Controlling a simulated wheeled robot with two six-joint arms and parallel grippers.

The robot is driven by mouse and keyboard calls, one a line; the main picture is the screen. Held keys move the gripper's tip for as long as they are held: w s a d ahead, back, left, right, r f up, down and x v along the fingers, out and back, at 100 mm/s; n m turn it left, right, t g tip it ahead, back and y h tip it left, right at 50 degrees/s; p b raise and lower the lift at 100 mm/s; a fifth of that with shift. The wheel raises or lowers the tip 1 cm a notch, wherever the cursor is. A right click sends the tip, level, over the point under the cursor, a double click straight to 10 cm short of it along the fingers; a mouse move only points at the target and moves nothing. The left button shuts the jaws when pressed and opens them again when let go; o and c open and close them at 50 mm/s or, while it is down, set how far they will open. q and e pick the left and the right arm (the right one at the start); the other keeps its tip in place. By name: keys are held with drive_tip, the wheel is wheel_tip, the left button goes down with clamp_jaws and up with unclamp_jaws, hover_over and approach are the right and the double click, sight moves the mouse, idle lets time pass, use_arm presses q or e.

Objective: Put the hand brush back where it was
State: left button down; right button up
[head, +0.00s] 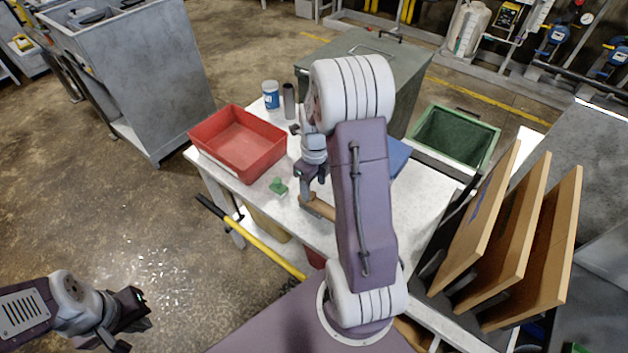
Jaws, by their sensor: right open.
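The hand brush (320,207), with a brown wooden body, lies on the white table (412,208) near its front edge; my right arm hides part of it. My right gripper (308,188) is open and points down just above the brush's left end. Whether its fingers touch the brush cannot be told. My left gripper (132,322) is open and empty over the floor at the lower left, far from the table.
A red tray (238,142), a green block (278,187), a blue-and-white tub (270,95) and a dark cylinder (289,101) are on the table. A yellow-handled tool (262,248) leans in front. A green bin (455,137) and upright wooden boards (515,245) stand right.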

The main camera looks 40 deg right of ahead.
wheel_tip(320, 180, up, 3)
drive_tip(key=shift+f, duration=0.2)
drive_tip(key=shift+s+a+n, duration=0.1)
drive_tip(key=shift+a+n, duration=0.25)
drive_tip(key=shift+n, duration=0.35)
drive_tip(key=s+a+n, duration=0.4)
drive_tip(key=a+n, duration=0.3)
drive_tip(key=n, duration=0.8)
drive_tip(key=s+a+n+t, duration=0.1)
drive_tip(key=s+a+n, duration=0.3)
drive_tip(key=n, duration=1.2)
drive_tip(key=a, duration=0.3)
drive_tip(key=shift+s+r, duration=0.25)
drive_tip(key=shift+s, duration=0.05)
